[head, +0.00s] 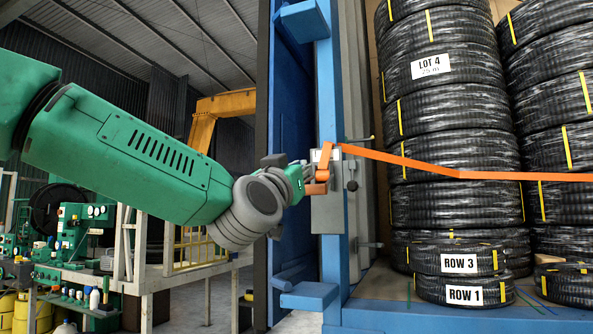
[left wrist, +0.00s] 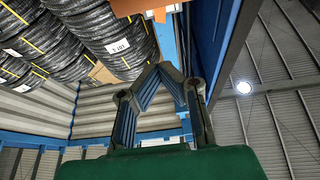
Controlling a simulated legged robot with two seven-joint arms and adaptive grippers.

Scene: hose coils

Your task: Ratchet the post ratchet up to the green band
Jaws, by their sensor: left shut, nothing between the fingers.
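The post ratchet (head: 328,212) is a grey housing on the blue post, with an orange lever or strap end (head: 319,181) at its left side and a pale plate at its top. The green band cannot be made out on it. An orange strap (head: 420,162) runs from the ratchet rightward across the hose coils. My left gripper (head: 303,172) is at the ratchet's left side, by the orange part; contact cannot be told. In the left wrist view its fingers (left wrist: 166,70) meet at the tips, empty, below an orange part (left wrist: 135,6). My right gripper is not in view.
Tall stacks of black hose coils (head: 450,120) stand inside the container, behind the strap. The blue post (head: 333,262) and open blue door (head: 290,180) flank the ratchet. A workbench (head: 120,272) with green machines stands at left. Low coils sit on the container floor.

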